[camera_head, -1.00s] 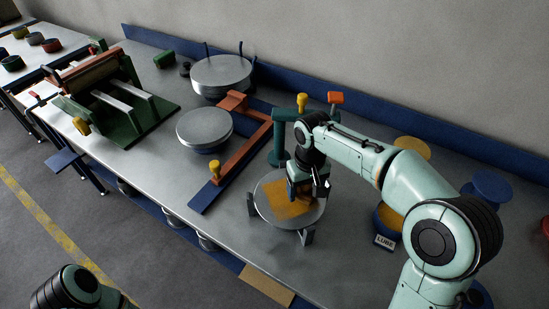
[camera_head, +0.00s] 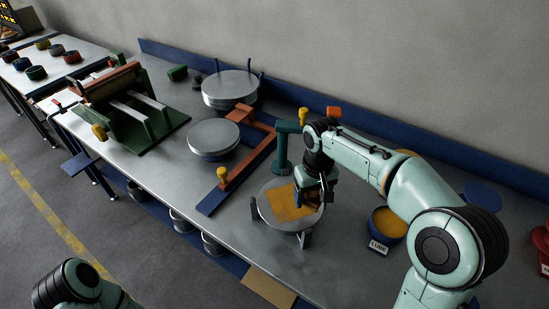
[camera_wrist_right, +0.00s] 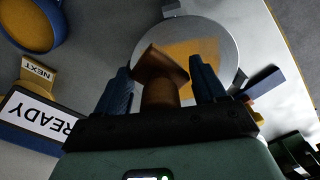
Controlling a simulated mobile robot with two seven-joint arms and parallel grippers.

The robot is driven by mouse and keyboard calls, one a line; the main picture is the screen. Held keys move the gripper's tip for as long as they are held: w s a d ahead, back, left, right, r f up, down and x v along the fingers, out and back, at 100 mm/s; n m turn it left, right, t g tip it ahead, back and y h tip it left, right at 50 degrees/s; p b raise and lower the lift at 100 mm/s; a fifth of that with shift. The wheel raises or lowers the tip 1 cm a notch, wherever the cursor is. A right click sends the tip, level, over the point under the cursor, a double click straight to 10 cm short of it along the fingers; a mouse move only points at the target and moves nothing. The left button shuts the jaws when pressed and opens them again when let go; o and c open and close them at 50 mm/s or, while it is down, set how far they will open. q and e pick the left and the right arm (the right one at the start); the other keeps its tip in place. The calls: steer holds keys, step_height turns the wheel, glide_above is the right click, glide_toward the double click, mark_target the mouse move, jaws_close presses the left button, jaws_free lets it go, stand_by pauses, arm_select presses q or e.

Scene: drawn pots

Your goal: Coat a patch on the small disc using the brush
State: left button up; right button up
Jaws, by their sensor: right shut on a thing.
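The small disc (camera_head: 263,210) is a flat grey round plate on a stand near the table's front edge. An orange-yellow patch (camera_head: 287,205) covers much of its middle; it also shows in the right wrist view (camera_wrist_right: 205,50). My right gripper (camera_wrist_right: 163,88) is shut on the brown brush (camera_wrist_right: 158,68), between its two blue fingers. In the head view my right gripper (camera_head: 318,192) is low over the disc's right side and hides part of it. I cannot tell whether the brush touches the surface. My left arm shows at bottom left, its gripper out of sight.
A blue pot of orange-yellow stuff (camera_head: 389,223), labelled LUBE, stands right of the disc. A teal post (camera_head: 282,150) and a blue-and-orange frame (camera_head: 241,165) stand behind and left. Larger grey discs (camera_head: 213,137) and a green press (camera_head: 150,125) stand farther left.

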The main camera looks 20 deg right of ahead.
steer(key=shift+w+r, duration=0.1)
steer(key=shift+r, duration=0.5)
steer(key=shift+s+r, duration=0.2)
steer(key=shift+r, duration=0.05)
steer(key=shift+w+r, duration=0.25)
steer(key=shift+r, duration=0.4)
arm_select(q)
steer(key=shift+w+a+r, duration=0.1)
steer(key=shift+w+r, duration=0.15)
steer(key=shift+w, duration=0.45)
arm_select(e)
steer(key=shift+s, duration=0.15)
arm_select(q)
steer(key=shift+a, duration=0.1)
arm_select(e)
steer(key=shift+a, duration=0.15)
